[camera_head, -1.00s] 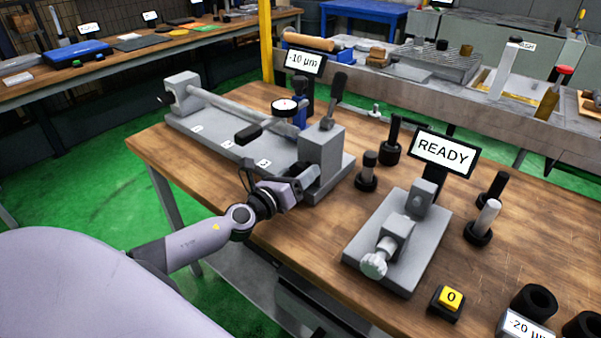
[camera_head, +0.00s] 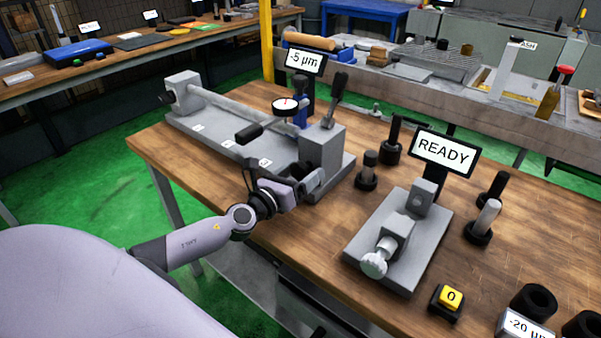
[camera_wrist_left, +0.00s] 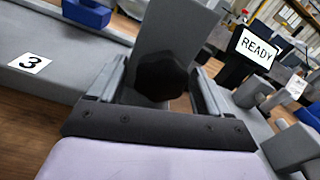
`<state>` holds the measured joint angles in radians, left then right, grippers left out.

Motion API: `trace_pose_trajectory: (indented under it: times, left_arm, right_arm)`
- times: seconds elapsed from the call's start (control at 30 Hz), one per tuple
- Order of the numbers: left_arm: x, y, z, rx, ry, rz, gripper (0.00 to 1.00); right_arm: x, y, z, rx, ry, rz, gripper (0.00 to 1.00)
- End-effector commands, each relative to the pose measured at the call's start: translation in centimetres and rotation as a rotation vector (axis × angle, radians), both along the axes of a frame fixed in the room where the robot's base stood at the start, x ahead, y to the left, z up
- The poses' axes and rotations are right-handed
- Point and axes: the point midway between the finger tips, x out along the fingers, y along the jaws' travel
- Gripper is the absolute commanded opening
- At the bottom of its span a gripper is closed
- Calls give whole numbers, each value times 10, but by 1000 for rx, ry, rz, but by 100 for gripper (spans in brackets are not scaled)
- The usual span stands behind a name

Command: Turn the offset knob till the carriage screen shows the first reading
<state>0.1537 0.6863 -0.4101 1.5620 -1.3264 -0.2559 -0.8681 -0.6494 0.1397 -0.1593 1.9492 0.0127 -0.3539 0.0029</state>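The carriage screen (camera_head: 305,61) stands behind the long grey bench fixture (camera_head: 225,145) and reads -5 µm. My left gripper (camera_head: 308,188) is at the near end of the fixture, against the grey end block (camera_head: 322,150). In the left wrist view the dark, faceted offset knob (camera_wrist_left: 161,77) sits between the two fingers of my left gripper (camera_wrist_left: 163,85), on the face of the block. In the head view the gripper hides the knob. My right gripper is not in view.
A dial gauge (camera_head: 286,104) and an upright lever (camera_head: 336,97) stand on the fixture close to the block. To the right are a READY screen (camera_head: 443,151), a smaller grey fixture (camera_head: 398,240), several dark posts and a yellow 0 button (camera_head: 450,297).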

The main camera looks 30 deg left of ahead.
Motion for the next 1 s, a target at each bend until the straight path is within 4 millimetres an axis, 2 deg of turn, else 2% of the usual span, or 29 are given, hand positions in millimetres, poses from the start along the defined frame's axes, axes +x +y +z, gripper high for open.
trace_pose_trajectory:
  times: [0.37, 0.8, 1.0]
  left_arm:
    - [-4, 1, 0, 0, -1, 1, 78]
    - [-56, 5, -1, 0, 1, 0, 78]
    - [-69, 6, 0, 0, -1, 1, 78]
  right_arm:
    - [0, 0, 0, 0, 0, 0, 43]
    - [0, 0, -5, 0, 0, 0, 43]
    - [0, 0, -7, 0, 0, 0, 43]
